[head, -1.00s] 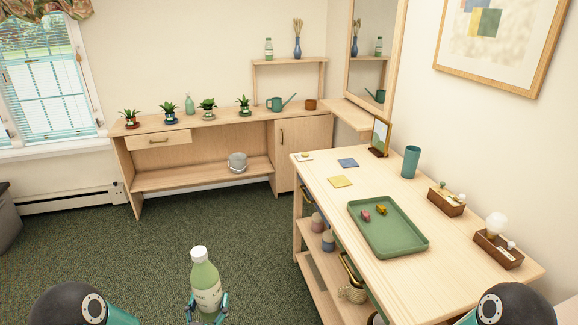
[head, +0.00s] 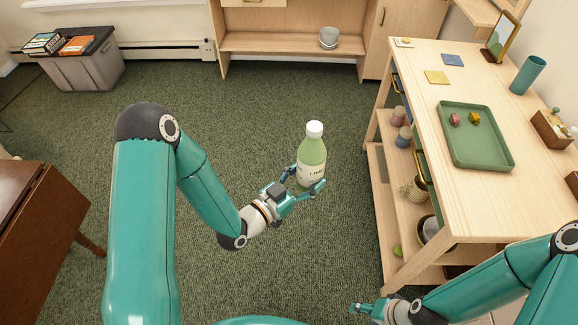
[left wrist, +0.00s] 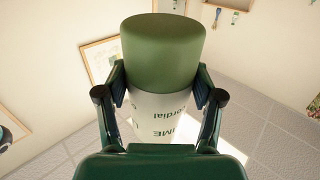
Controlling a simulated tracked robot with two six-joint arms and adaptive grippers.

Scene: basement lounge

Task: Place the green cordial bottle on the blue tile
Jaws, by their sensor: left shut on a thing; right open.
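The green cordial bottle (head: 312,160) has a white cap and a pale label. My left gripper (head: 307,188) is shut on it and holds it upright over the carpet, left of the light wooden table (head: 476,205). In the left wrist view the bottle (left wrist: 163,55) stands between both fingers (left wrist: 160,95). The blue tile (head: 452,60) lies flat and bare near the table's far end, behind the yellow tile (head: 436,77). My right gripper (head: 366,309) is open and empty, low by the table's near left leg.
A green tray (head: 478,160) with two small objects takes up the middle of the table. A picture frame (head: 502,37) and a teal cup (head: 528,75) stand on its right side. Shelves below hold jars (head: 399,117). A brown table (head: 38,225) is at left.

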